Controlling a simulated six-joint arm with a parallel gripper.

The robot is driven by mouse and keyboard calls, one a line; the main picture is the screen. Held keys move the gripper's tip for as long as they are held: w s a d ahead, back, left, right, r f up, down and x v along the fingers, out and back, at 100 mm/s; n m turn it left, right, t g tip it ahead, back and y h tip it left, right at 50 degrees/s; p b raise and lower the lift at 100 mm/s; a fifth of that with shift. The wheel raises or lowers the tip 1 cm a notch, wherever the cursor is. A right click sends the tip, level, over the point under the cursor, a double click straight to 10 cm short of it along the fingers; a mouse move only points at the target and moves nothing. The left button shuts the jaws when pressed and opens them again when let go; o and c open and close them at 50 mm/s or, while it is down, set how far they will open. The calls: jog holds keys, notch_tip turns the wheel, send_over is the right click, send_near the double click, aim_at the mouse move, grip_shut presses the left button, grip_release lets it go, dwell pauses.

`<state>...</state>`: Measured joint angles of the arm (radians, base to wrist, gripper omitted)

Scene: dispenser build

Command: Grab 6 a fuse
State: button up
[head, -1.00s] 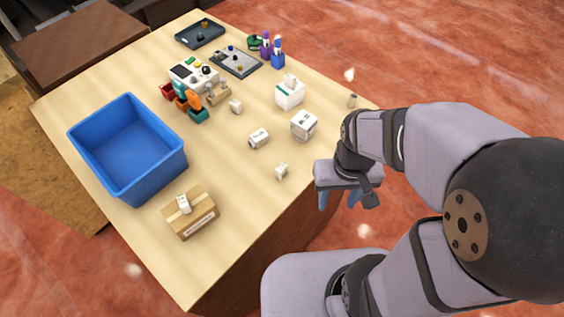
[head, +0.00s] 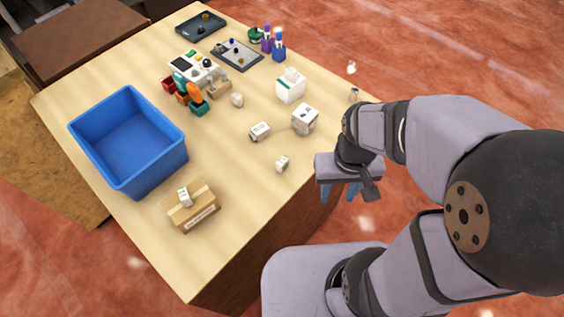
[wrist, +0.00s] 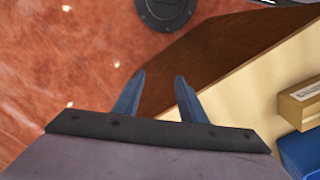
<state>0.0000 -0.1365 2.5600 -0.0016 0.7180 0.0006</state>
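My gripper (head: 341,198) hangs beyond the table's near right edge, empty, with its two blue fingers apart. In the wrist view the spread fingers (wrist: 160,77) have nothing between them. No thing can be surely told as a fuse at this size. Small white pieces stand on the table: one (head: 282,163) nearest my gripper, one (head: 260,131) farther in, one (head: 237,100) near the colored bins. Small red, orange and teal bins (head: 198,108) stand by a white device (head: 193,66).
A large blue crate (head: 158,178) stands at the left of the wooden table (head: 230,215). White boxes (head: 304,119) (head: 290,86) are at the right side. Dark trays (head: 201,27) and purple and blue bottles (head: 278,48) are at the back. The table's near middle is clear.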

aim_at(281, 162)
jog(key=shift+a, duration=0.1)
jog(key=w+a+n, duration=0.1)
jog(key=a, duration=0.2)
jog(key=w+a+f+n, duration=0.1)
jog(key=w+a, duration=0.1)
jog(key=a, duration=0.1)
jog(key=w+a+n, duration=0.1)
jog(key=w+a, duration=0.1)
jog(key=a, duration=0.1)
jog(key=shift+f+g, duration=0.25)
jog(key=shift+g, duration=0.15)
jog(key=w+a+m, duration=0.1)
jog(key=w, duration=0.1)
jog(key=w+a+r+m, duration=0.1)
jog(key=w+r+m, duration=0.1)
jog(key=w, duration=0.1)
jog(key=shift+w+a+r+t, duration=0.15)
jog(key=shift+w+a+t, duration=0.2)
jog(key=shift+a+t, duration=0.05)
jog(key=w+r+m, duration=0.2)
jog(key=m, duration=0.1)
jog(key=shift+a+r, duration=0.1)
jog(key=shift+a, duration=0.2)
jog(key=m, duration=0.2)
jog(key=s+m, duration=0.1)
jog(key=m, duration=0.2)
jog(key=shift+d+p, duration=0.15)
jog(key=shift+p, duration=0.15)
